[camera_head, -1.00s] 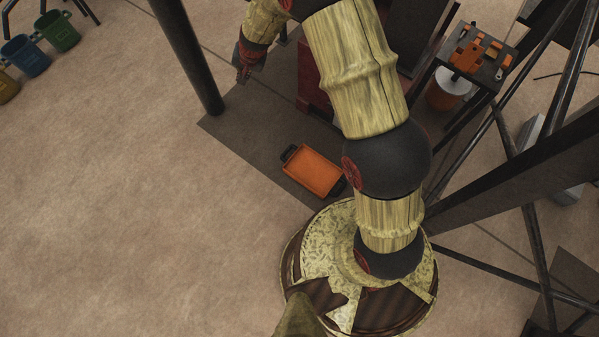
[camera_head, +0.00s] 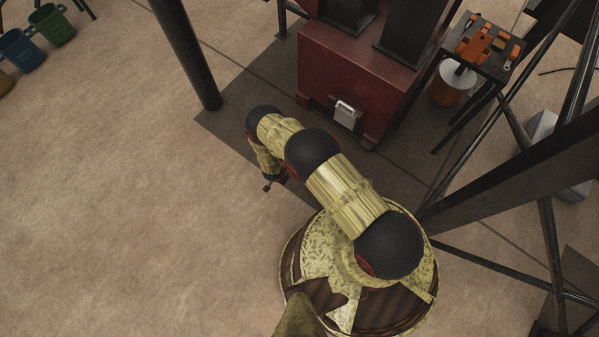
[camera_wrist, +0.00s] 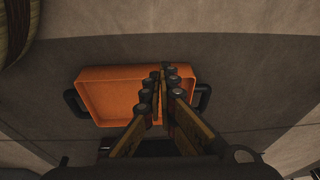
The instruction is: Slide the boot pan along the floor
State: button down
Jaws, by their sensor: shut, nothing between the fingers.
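The boot pan (camera_wrist: 110,100) is a shallow orange rectangular tray with a black handle at each short end, on the dark floor mat in the wrist view. In the head view my arm hides it. My gripper (camera_wrist: 162,72) is shut and empty; its fingers show over the right half of the pan in the wrist view. I cannot tell whether the fingertips touch the pan. In the head view my gripper (camera_head: 268,187) shows small, low at the mat's left edge.
A red machine base (camera_head: 362,75) with a small grey box on its front stands behind the arm. A dark post (camera_head: 186,52) rises at the mat's left corner. A small table (camera_head: 482,55) with orange parts is at the upper right. Open tan floor (camera_head: 110,220) lies left.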

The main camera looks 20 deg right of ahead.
jog(key=shift+h, duration=0.4)
jog(key=s+d+f+b, duration=0.1)
jog(key=f, duration=0.3)
jog(key=s+d+f+b, duration=0.1)
jog(key=d+f+b, duration=0.1)
jog(key=f, duration=0.3)
jog(key=s+d+f+b, duration=0.1)
jog(key=f+b, duration=0.1)
jog(key=f, duration=0.3)
jog(key=shift+s+d+f, duration=0.2)
jog(key=shift+s+d, duration=0.05)
jog(key=shift+d, duration=0.15)
jog(key=shift+w+d+f+b, duration=0.1)
jog(key=shift+w+d+b, duration=0.35)
jog(key=shift+w+d, duration=0.85)
jog(key=shift+d, duration=0.4)
jog(key=shift+d, duration=0.1)
